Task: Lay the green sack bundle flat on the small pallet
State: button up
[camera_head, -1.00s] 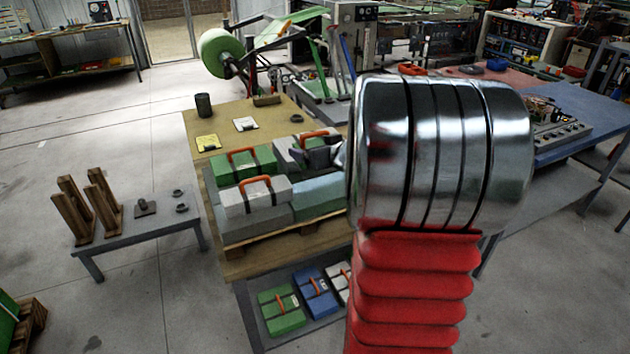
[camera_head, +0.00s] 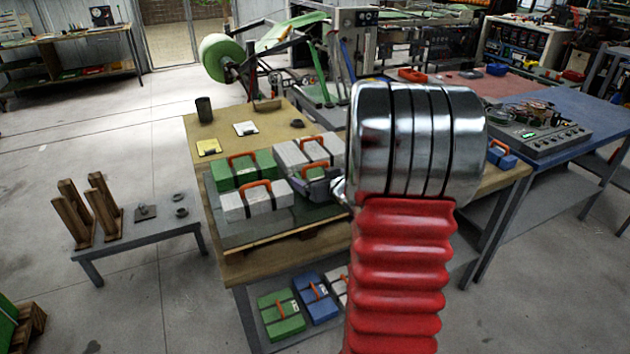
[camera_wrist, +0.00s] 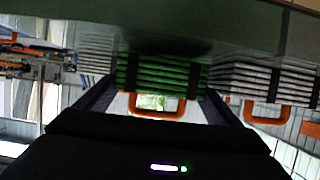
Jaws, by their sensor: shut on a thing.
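A green sack bundle (camera_head: 228,177) with black straps and an orange handle lies flat on the small pallet (camera_head: 300,236), at the back left. My gripper (camera_head: 316,184) is low over the pallet's front right, pointing left. Its fingers (camera_wrist: 162,92) lie along either side of the green bundle; the contact itself is hard to see. A white bundle (camera_head: 240,207) lies at the pallet's front left, another (camera_head: 290,153) at the back right. My wrist hides the pallet's right end.
Green (camera_head: 281,316) and blue (camera_head: 318,303) bundles lie on the shelf below. The brown table (camera_head: 225,131) carries a dark cup (camera_head: 204,110) and cards behind the pallet. A grey bench (camera_head: 135,232) with wooden uprights stands at left. The dark surface at the pallet's front right shows bare.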

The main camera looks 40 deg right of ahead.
jog(key=shift+f, duration=0.35)
jog(key=o, duration=0.8)
jog(key=shift+f, duration=0.1)
jog(key=shift+s+a+r, duration=0.1)
jog(key=shift+s+r, duration=0.25)
jog(key=shift+s, duration=0.1)
jog(key=shift+v, duration=5.5)
jog(key=shift+a+f, duration=0.1)
jog(key=shift+f, duration=0.05)
